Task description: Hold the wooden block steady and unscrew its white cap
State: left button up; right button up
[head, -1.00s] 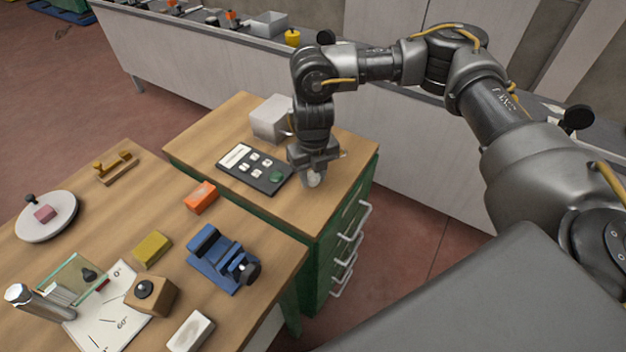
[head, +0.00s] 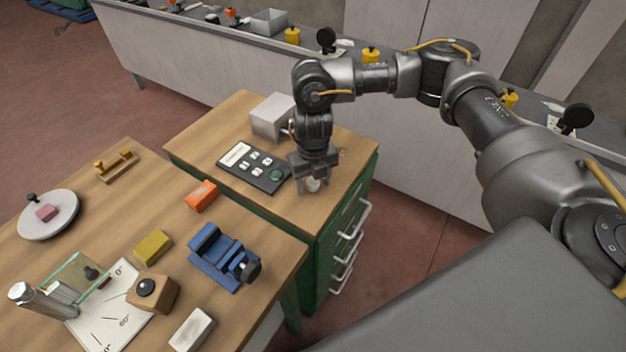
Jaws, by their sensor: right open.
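A wooden block (head: 160,298) stands on the left workbench, partly over a white angle sheet. A dark round knob (head: 145,287) is on it; I see no white cap on this block. My right gripper (head: 313,188) points down over the front of the green cabinet's wooden top, right of the keypad panel. Its fingers are open. A small whitish round piece (head: 313,184) shows between and below the fingers; it could be the white cap, but it is too small to be sure. My left gripper is not in view.
On the cabinet top (head: 222,125) are a dark keypad panel (head: 255,167) and a pale box (head: 271,117). The workbench holds a blue vise (head: 222,258), orange block (head: 201,195), yellow block (head: 153,247), white block (head: 192,329) and round plate (head: 48,222).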

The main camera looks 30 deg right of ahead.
aim_at(313, 182)
jog(key=shift+r, duration=0.15)
jog(key=shift+r, duration=0.2)
notch_tip(313, 182, up, 12)
jog(key=b, duration=0.1)
jog(key=shift+f, duration=0.15)
